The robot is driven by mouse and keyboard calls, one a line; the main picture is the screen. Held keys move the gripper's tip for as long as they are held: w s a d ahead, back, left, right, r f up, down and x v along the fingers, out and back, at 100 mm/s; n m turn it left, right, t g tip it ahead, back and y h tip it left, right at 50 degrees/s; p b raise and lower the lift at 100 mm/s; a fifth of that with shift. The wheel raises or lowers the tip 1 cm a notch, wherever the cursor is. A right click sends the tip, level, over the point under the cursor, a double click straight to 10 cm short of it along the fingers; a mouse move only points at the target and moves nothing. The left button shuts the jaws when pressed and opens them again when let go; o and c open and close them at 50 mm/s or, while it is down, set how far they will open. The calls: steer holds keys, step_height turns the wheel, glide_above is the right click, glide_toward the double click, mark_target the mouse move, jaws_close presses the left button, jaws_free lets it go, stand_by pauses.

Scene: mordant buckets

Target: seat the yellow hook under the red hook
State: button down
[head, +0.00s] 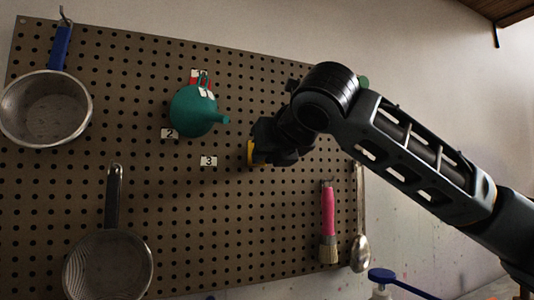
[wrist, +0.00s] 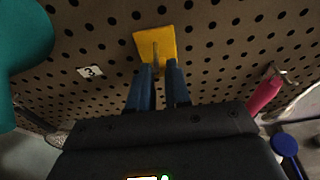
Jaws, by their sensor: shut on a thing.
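The yellow hook (wrist: 168,32) has a square yellow plate and a grey prong. My gripper (wrist: 160,68) is shut on the prong, with the plate facing the pegboard; I cannot tell whether it touches. In the head view, a yellow sliver of the hook (head: 250,153) shows at the tip of my gripper (head: 257,152), right of label 3. The red hook (head: 194,76) is high on the board, up and left of my gripper. A teal funnel-like vessel (head: 193,112) hangs from it and hides part of it.
Label 2 (head: 169,133) and label 3 (head: 208,161) are on the pegboard (head: 60,185) below the teal vessel. Pans (head: 45,108) and (head: 108,265) hang left. A pink-handled brush (head: 328,215) and a spoon (head: 360,250) hang lower right.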

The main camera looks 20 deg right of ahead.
steer(key=shift+w, duration=0.1)
steer(key=c, duration=1)
jaws_free()
steer(key=v, duration=0.8)
steer(key=shift+b, duration=0.35)
